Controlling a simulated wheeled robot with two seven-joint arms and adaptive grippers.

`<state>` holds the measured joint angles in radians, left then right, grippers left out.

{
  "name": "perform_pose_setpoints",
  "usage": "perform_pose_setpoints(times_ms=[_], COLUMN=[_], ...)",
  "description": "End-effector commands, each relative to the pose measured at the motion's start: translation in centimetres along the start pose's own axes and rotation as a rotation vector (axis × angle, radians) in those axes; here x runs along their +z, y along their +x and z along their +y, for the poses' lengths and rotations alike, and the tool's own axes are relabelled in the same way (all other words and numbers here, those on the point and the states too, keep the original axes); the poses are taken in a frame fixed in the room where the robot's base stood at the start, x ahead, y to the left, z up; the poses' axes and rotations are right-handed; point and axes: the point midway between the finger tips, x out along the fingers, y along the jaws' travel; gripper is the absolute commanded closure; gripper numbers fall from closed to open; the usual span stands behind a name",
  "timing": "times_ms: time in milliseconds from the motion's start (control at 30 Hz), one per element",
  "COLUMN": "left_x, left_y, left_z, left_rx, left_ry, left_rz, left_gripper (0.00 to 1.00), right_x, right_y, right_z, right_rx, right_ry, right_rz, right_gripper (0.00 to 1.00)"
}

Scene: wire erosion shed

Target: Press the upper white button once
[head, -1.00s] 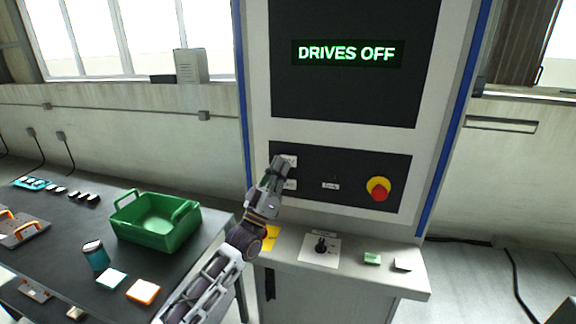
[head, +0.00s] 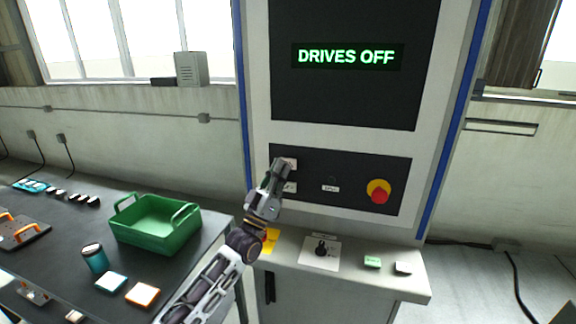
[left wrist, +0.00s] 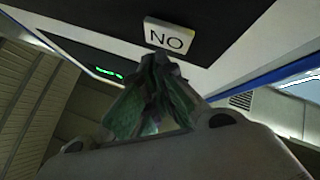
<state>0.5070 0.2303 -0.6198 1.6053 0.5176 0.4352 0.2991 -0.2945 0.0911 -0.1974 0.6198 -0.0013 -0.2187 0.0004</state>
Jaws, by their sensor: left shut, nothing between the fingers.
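The upper white button (head: 292,164) is on the dark control panel (head: 345,172), mostly covered by my left gripper in the head view. A second white button (head: 291,188) sits just below it, partly hidden by the gripper. My left gripper (head: 284,165) is shut and empty, its fingertips over the upper button. In the left wrist view, the fingertips (left wrist: 156,62) point at a white plate (left wrist: 169,37) whose letters read "NO" in that view. The tips are very close to its edge; I cannot tell if they touch. My right gripper is not in view.
A red and yellow emergency stop (head: 379,192) is on the panel's right. A small label (head: 330,188) sits mid-panel. The screen (head: 346,57) reads "DRIVES OFF". A green crate (head: 155,237) stands on the table at left.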

Motion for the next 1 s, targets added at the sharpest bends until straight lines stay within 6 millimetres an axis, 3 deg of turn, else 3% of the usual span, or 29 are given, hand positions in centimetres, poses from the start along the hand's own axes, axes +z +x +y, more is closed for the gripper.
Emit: perform_pose_setpoints(times_ms=[1000], left_x=[0.41], left_y=[0.6], left_z=[-0.42], left_rx=[0.0], left_ry=[0.0], left_rz=[0.0], left_gripper=[1.0], right_x=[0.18], right_y=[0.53], right_z=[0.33], right_rx=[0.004], right_ry=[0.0], right_rz=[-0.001], right_gripper=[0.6])
